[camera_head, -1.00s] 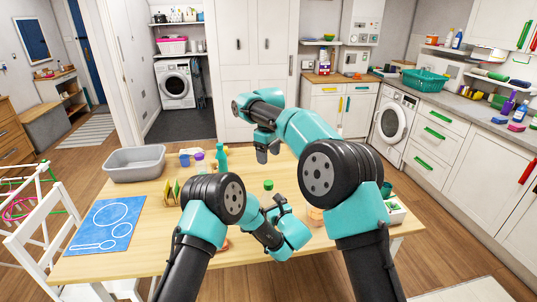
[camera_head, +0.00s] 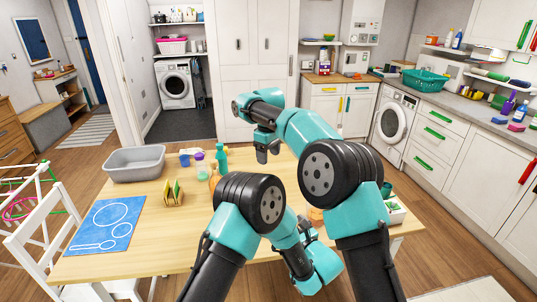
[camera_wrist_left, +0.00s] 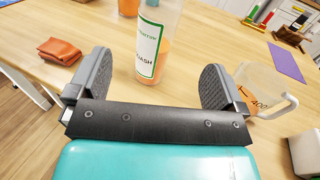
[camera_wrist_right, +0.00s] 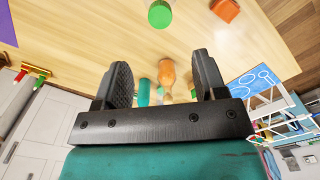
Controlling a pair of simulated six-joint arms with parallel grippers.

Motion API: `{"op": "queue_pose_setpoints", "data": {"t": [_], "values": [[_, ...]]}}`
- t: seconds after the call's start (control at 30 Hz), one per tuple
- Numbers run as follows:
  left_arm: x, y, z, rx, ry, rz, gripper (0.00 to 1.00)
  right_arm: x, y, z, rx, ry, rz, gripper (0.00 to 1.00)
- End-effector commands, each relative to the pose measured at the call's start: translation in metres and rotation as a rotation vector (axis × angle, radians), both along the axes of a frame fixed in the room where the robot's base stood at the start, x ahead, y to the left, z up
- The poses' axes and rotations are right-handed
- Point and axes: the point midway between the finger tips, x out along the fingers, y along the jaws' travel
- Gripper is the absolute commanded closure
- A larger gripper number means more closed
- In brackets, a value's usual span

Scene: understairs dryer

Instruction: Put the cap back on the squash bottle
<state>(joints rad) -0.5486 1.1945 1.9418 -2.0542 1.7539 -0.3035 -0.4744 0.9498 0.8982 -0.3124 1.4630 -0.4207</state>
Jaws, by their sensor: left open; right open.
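The squash bottle (camera_wrist_left: 150,50) stands upright in the left wrist view, clear with a green-edged white label and orange liquid low down. Its top is out of frame. My left gripper (camera_wrist_left: 158,78) is open, with the bottle just ahead between its fingers and no clear contact. In the head view my arm mostly hides that gripper. A round green cap (camera_wrist_right: 160,13) shows from above in the right wrist view; I cannot tell what is under it. My right gripper (camera_head: 263,154) is open and empty above the table; its fingers also show in the right wrist view (camera_wrist_right: 161,70).
A jug (camera_wrist_left: 262,88) stands right of the bottle, and a brown wallet (camera_wrist_left: 60,50) lies left of it. A grey tub (camera_head: 135,165), blue mat (camera_head: 105,225) and sponge rack (camera_head: 173,192) sit on the left of the table (camera_head: 165,250). An orange bottle (camera_wrist_right: 167,72) stands farther off.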

Motion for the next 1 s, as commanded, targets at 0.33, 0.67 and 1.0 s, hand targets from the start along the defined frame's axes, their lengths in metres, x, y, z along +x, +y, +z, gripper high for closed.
{"op": "queue_pose_setpoints", "data": {"t": [0.33, 0.67, 1.0], "values": [[-0.03, -0.019, 0.0, 0.001, 0.0, 0.0, 0.03, 0.0, 0.0, 0.0, 0.0, 0.0, 0.0, 0.35], [-0.03, -0.018, -0.001, 0.001, 0.003, 0.002, 0.03, 0.0, 0.0, -0.001, 0.001, -0.001, 0.001, 0.35], [-0.053, 0.045, -0.056, -0.046, 0.19, 0.143, 0.03, 0.039, -0.002, -0.054, 0.08, -0.133, 0.071, 0.35]]}}
